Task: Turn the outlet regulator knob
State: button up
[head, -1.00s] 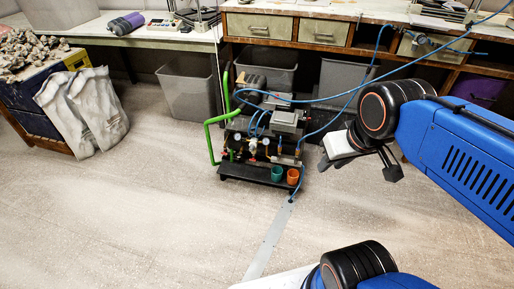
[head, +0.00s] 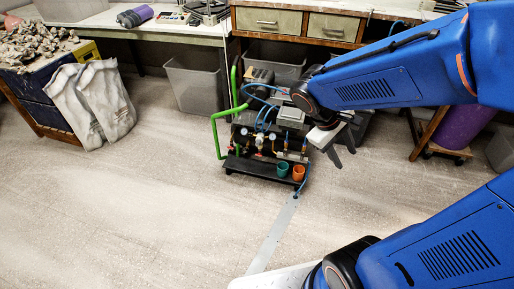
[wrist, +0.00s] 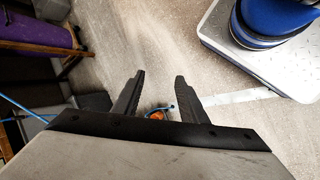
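The compressor stand (head: 262,165) is on the floor, black with a green pipe frame, small round gauges, brass fittings and blue hoses. Small fittings, perhaps including the regulator (head: 259,141), sit along its front panel; I cannot tell which is the outlet regulator knob. My gripper (head: 343,160) hangs just right of the stand, pointing down, apart from the fittings. In the wrist view my gripper (wrist: 160,76) has its two black fingers apart with nothing held. The knob cannot be made out in the wrist view; an orange cup (wrist: 156,115) shows between the fingers.
A teal cup (head: 282,169) and the orange cup (head: 298,172) sit on the stand's front ledge. A blue hose runs to a grey floor strip (head: 270,235). A workbench with drawers (head: 281,23) stands behind. A purple roll (head: 466,125) is at right. The floor in front is clear.

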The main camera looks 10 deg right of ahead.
jog(key=w+a+f+n+t+h, duration=0.3)
jog(key=w+f+n+h, duration=0.3)
jog(key=w, duration=0.5)
jog(key=w+a+f+n+t+h, duration=0.35)
jog(key=w+f+n, duration=0.35)
jog(key=w, duration=0.4)
jog(key=n+t+y, duration=0.8)
jog(key=n+t, duration=0.3)
jog(key=n, duration=0.2)
send_near(257, 145)
jog(key=x, duration=0.9)
jog(key=shift+s, duration=0.1)
grip_shut()
